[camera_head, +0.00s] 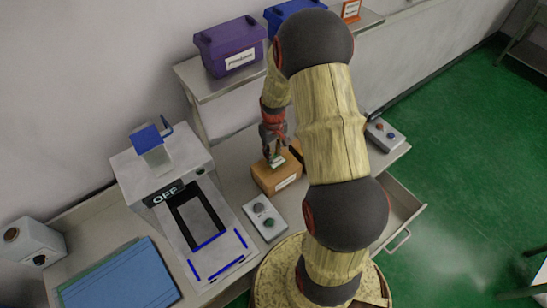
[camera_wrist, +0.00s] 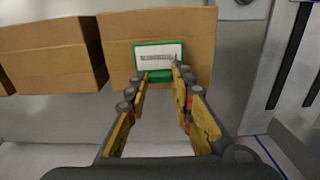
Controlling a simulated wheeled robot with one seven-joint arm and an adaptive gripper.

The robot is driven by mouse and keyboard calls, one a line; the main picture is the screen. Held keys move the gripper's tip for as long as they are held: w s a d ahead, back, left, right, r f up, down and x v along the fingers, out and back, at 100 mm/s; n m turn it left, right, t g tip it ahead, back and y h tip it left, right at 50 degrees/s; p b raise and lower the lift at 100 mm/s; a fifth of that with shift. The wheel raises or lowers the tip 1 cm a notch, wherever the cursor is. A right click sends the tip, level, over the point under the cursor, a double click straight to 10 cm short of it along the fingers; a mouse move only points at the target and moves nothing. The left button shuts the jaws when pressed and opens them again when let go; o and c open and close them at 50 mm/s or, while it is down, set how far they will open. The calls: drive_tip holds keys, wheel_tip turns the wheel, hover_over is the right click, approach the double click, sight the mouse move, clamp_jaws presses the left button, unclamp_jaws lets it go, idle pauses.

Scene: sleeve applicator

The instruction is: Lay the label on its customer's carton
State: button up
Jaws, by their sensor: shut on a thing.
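My gripper (camera_head: 274,160) is shut on a label (camera_wrist: 158,58), a white card with printed marks and a green border. In the wrist view my fingertips (camera_wrist: 160,76) pinch its green lower edge. The label lies in front of a brown carton (camera_wrist: 202,42), over its middle; I cannot tell whether it touches. In the head view my gripper points down at the top of a brown carton (camera_head: 268,181), which has a white name strip on its front. A second brown carton (camera_wrist: 48,58) stands left of the first in the wrist view.
A grey machine (camera_head: 150,170) with an "OFF" display and a dark bed stands left of the carton. A button box (camera_head: 265,216) sits in front. A purple bin (camera_head: 230,45) and a blue bin (camera_head: 287,14) stand on the shelf behind. An open drawer (camera_head: 405,205) juts out right.

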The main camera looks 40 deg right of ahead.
drive_tip(key=shift+f, duration=1.4)
drive_tip(key=shift+f, duration=0.1)
drive_tip(key=o, duration=0.8)
